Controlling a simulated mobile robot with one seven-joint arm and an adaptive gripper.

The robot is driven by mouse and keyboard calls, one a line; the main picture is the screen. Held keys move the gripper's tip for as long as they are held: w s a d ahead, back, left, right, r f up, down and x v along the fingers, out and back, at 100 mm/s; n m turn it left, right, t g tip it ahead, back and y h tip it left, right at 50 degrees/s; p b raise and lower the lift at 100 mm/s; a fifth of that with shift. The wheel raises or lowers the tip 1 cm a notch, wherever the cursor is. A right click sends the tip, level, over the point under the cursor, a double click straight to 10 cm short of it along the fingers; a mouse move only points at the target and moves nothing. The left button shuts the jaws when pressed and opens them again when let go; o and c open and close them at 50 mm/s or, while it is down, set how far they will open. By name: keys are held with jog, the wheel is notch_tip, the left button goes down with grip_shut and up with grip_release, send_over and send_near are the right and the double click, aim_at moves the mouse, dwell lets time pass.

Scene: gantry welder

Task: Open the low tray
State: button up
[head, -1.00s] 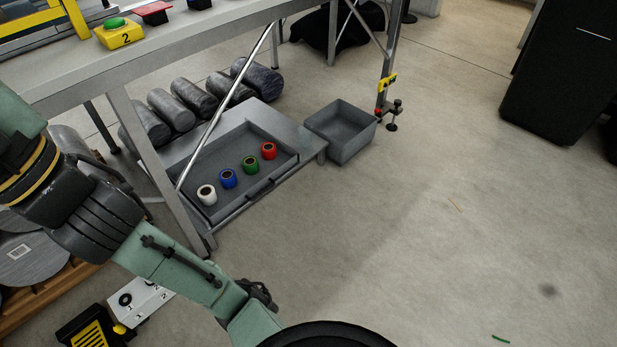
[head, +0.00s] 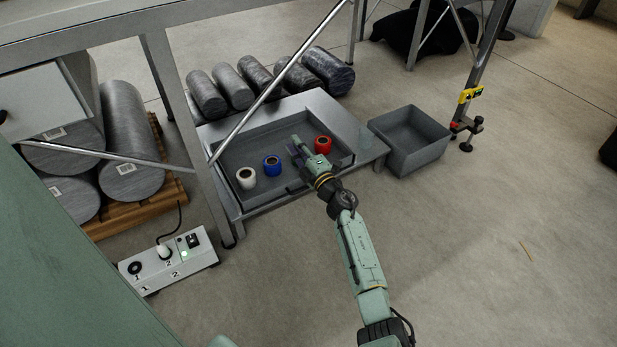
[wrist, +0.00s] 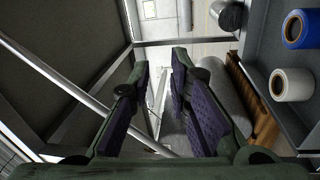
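The low tray (head: 225,170) is a shallow grey tray on a low stand under the bench. A white roll (head: 246,178), a blue roll (head: 272,166) and a red roll (head: 323,145) stand in it. My arm reaches over its front edge, hiding the handle and the place between the blue and red rolls. My gripper (head: 299,148) appears above the tray; contact cannot be told. In the wrist view its purple-padded fingers (wrist: 160,68) are apart with nothing between them. The white roll (wrist: 291,85) and blue roll (wrist: 301,29) lie to their right there.
A grey open bin (head: 408,138) stands right of the tray. A switch box (head: 168,262) lies at lower left. The floor at right is clear.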

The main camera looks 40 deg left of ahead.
aim_at(307, 187)
jog(key=w+d+f+n+g+h+b, duration=0.15)
jog(key=d+f, duration=0.35)
jog(key=f, duration=0.6)
jog(key=d+f+h+b, duration=0.15)
jog(key=d+f, duration=0.25)
jog(key=f, duration=0.8)
jog(key=shift+t+h, duration=0.25)
jog(key=shift+h, duration=0.15)
jog(key=shift+r+b+x, duration=0.15)
jog(key=shift+b+x, duration=1.35)
jog(key=shift+x, duration=1.05)
jog(key=shift+r+b+x, duration=0.15)
jog(key=shift+b+x, duration=1.35)
jog(key=shift+x, duration=1.1)
jog(key=shift+w, duration=0.1)
jog(key=shift+c, duration=0.5)
grip_shut()
